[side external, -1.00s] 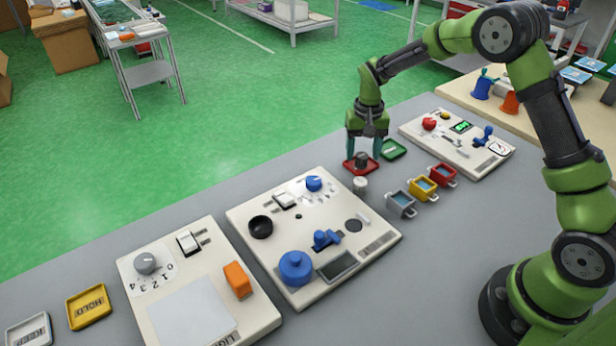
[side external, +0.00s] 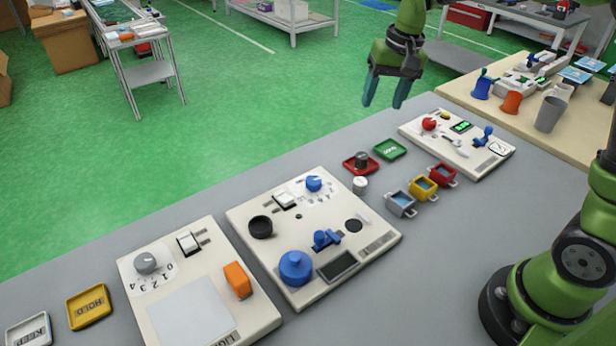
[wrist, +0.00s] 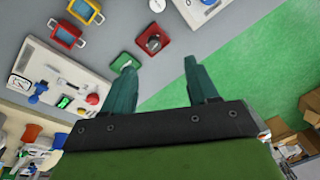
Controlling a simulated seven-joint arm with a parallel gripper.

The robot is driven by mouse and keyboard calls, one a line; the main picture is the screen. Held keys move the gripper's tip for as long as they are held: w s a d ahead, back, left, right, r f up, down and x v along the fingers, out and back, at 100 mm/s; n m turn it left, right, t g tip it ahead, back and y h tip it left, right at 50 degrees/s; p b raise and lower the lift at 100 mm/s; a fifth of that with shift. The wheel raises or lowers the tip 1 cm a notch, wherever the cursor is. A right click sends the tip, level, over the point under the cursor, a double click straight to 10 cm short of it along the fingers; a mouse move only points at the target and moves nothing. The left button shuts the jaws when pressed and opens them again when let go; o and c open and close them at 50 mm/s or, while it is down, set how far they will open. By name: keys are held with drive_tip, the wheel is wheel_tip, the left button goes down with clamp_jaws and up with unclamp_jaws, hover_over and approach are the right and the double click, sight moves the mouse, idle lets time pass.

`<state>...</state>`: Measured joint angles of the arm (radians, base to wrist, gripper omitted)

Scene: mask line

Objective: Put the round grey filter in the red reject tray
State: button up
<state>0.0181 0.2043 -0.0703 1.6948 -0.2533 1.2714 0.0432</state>
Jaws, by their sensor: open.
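The round grey filter (side external: 361,159) is a small dark grey cylinder. It sits inside the red reject tray (side external: 349,169) on the grey table. In the wrist view the filter (wrist: 153,42) is also within the red tray (wrist: 145,33). My gripper (side external: 383,105) is high above the table, up and to the right of the tray. Its teal fingers are apart with nothing between them. They also show apart in the wrist view (wrist: 158,66).
A green tray (side external: 390,149) lies just right of the red tray, and a white cylinder (side external: 360,185) stands just in front. Grey (side external: 401,204), yellow (side external: 423,188) and red (side external: 443,175) handled containers are to the right. Control panels (side external: 460,143) flank this area.

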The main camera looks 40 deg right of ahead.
drive_tip(key=s+a+r+n+t, duration=0.1)
drive_tip(key=s+a+t, duration=0.1)
drive_tip(key=s, duration=0.7)
drive_tip(key=s+a+r+n+t+y, duration=0.1)
drive_tip(key=s+a+r+t, duration=0.1)
drive_tip(key=s, duration=0.8)
drive_tip(key=shift+a+t, duration=0.6)
drive_tip(key=shift+t, duration=0.1)
